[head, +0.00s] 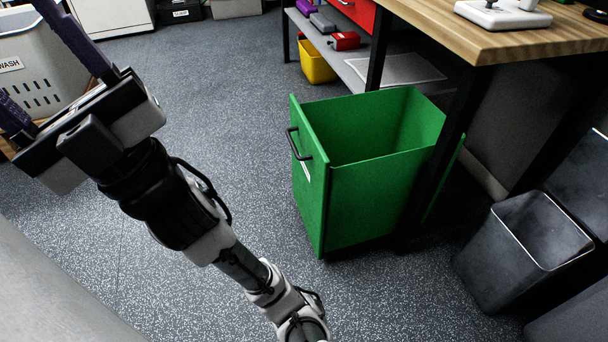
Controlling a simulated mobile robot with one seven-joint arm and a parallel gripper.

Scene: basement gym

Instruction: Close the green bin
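The green bin (361,200) is a pull-out box under the wooden-topped workbench. It stands out from the bench toward the left, with its open top and inside showing. A black handle (299,144) is on its front panel, which faces left. My gripper (28,68) is at the upper left, well apart from the bin. Its two purple fingers are spread wide with nothing held between them. The fingertips run to the picture's edge.
The workbench (500,38) stands at the upper right on black legs. A dark wastebasket (500,270) is at the lower right. A white laundry basket (45,65) is behind my gripper. A yellow bin (316,64) sits by the shelf. The speckled floor left of the green bin is clear.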

